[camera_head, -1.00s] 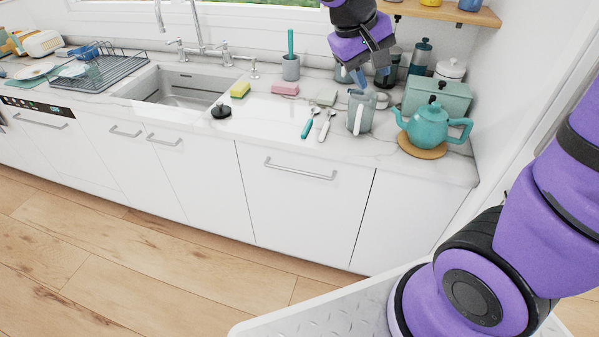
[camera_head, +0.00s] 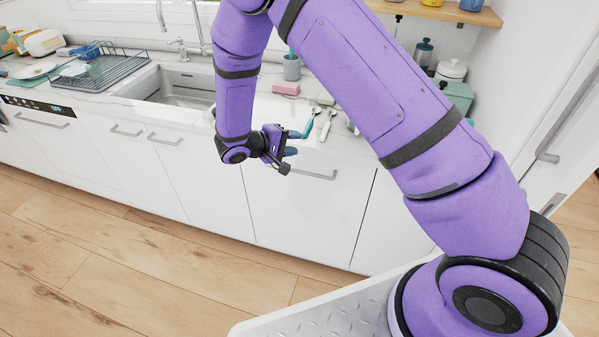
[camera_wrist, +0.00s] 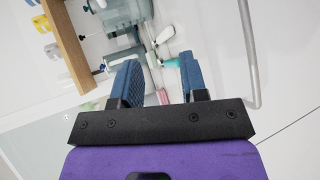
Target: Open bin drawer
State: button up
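A white drawer front (camera_head: 290,215) with a long grey bar handle (camera_head: 318,176) sits below the counter, in the middle of the head view. It appears shut, flush with its neighbours. My gripper (camera_head: 292,143) is in front of the cabinet's upper edge, just above the handle's left part. In the wrist view my gripper (camera_wrist: 158,76) has its two blue fingers apart with nothing held between them. The handle (camera_wrist: 249,50) shows to the right of the fingers there, outside the gap. My gripper covers the handle's left end in the head view.
The counter above holds a spoon (camera_head: 326,125), a pink sponge (camera_head: 286,88), a sink (camera_head: 180,90) and a dish rack (camera_head: 100,68). My arm hides the counter's right part. The wood floor (camera_head: 150,270) before the cabinets is clear.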

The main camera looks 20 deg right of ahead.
aim_at(300, 172)
jog(key=a+f+n+t, duration=0.2)
jog(key=f, duration=0.6)
jog(key=a+f+n+t, duration=0.1)
jog(key=a+f+t, duration=0.2)
jog(key=f, duration=0.5)
jog(key=x, duration=1)
jog(key=shift+w+d+r, duration=0.1)
jog(key=shift+d+r, duration=0.05)
jog(key=shift+d, duration=0.25)
grip_shut()
